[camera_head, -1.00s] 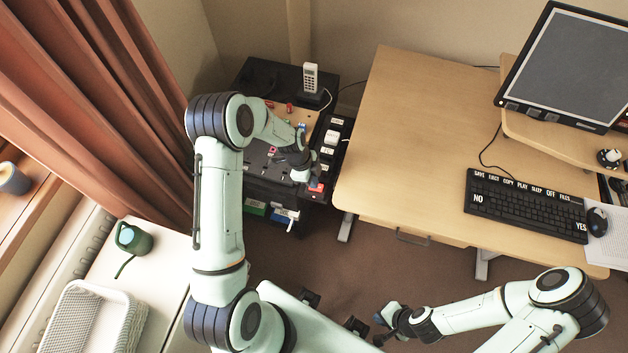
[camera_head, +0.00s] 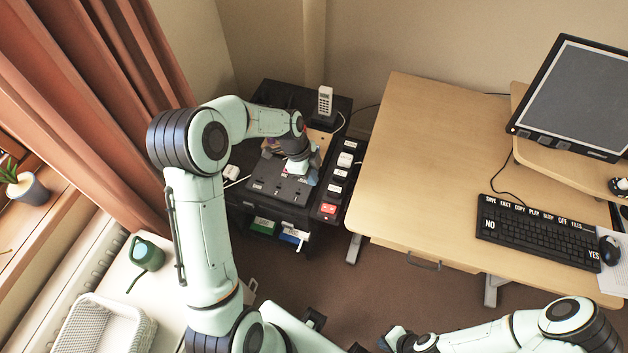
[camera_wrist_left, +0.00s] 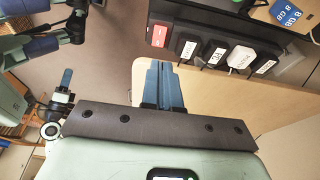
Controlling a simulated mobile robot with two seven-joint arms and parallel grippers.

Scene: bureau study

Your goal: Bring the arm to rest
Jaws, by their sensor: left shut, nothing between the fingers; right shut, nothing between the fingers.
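My left gripper (camera_head: 309,178) is shut and empty. It hangs above the black cart, in front of the dark board and to the left of the switch strip (camera_head: 337,180). In the left wrist view its blue fingers (camera_wrist_left: 163,85) are together, and the strip's red switch (camera_wrist_left: 159,36) shows beyond them, apart from the tips. My right gripper (camera_head: 385,342) is shut and empty, low at the bottom of the head view, over the floor in front of the desk.
The cart (camera_head: 275,92) carries a cordless phone (camera_head: 325,103) at its back. The wooden desk (camera_head: 430,150), with a keyboard (camera_head: 535,232) and monitor (camera_head: 580,90), stands to the right. A green watering can (camera_head: 146,253) and a white basket (camera_head: 105,328) are at left. Brown floor is free between.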

